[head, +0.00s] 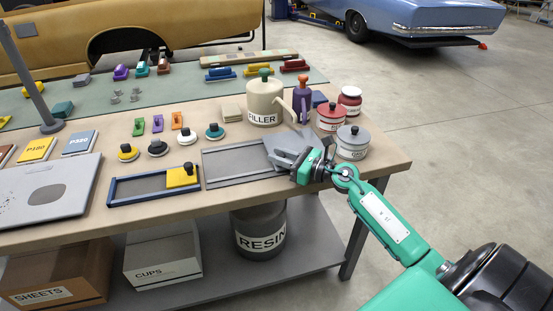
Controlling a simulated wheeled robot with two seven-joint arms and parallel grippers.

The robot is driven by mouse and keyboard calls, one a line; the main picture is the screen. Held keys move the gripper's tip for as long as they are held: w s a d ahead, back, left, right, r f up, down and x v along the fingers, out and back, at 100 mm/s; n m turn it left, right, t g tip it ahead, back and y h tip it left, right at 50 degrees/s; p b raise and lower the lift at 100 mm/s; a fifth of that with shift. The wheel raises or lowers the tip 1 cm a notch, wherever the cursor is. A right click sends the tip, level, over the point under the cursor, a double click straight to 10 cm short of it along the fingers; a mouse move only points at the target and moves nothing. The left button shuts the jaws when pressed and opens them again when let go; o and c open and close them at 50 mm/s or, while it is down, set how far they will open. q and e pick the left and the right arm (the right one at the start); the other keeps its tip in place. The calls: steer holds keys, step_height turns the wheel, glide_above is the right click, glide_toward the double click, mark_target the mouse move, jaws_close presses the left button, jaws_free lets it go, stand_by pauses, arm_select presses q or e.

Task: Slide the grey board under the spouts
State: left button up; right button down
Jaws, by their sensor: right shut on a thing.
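The grey board (232,164), a flat panel with a raised rim, lies on the workbench in front of the pots. My right gripper (284,152) is shut at the board's right end; it covers that end, so the exact grip is hidden. Behind the board stands a cream pot (265,103) labelled FILLER, with a green knob and a spout on its right side. A purple pot (302,100) with an orange knob stands beside it; the gripper and neighbouring things partly crowd its lower part. My left gripper is out of view.
A blue-rimmed board (140,189) with a yellow block (182,177) lies left of the grey board. Red (331,118) and grey (353,141) lidded pots stand close to my right gripper. Round-knobbed pads sit behind the boards. A larger light-grey panel (80,185) lies far left.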

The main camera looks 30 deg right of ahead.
steer(key=shift+d, duration=0.2)
steer(key=c, duration=1.3)
jaws_free()
steer(key=shift+d, duration=0.1)
steer(key=shift+c, duration=0.2)
steer(key=shift+o, duration=0.4)
steer(key=shift+s+d, duration=0.1)
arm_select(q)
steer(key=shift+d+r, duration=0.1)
arm_select(e)
steer(key=shift+s+d+f, duration=0.1)
steer(key=shift+s+d, duration=0.05)
steer(key=shift+s, duration=0.35)
arm_select(q)
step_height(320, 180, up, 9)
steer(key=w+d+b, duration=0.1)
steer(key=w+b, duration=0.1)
steer(key=b, duration=0.1)
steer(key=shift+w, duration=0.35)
arm_select(e)
steer(key=v, duration=1.2)
steer(key=shift+s+d, duration=0.25)
steer(key=shift+s, duration=0.05)
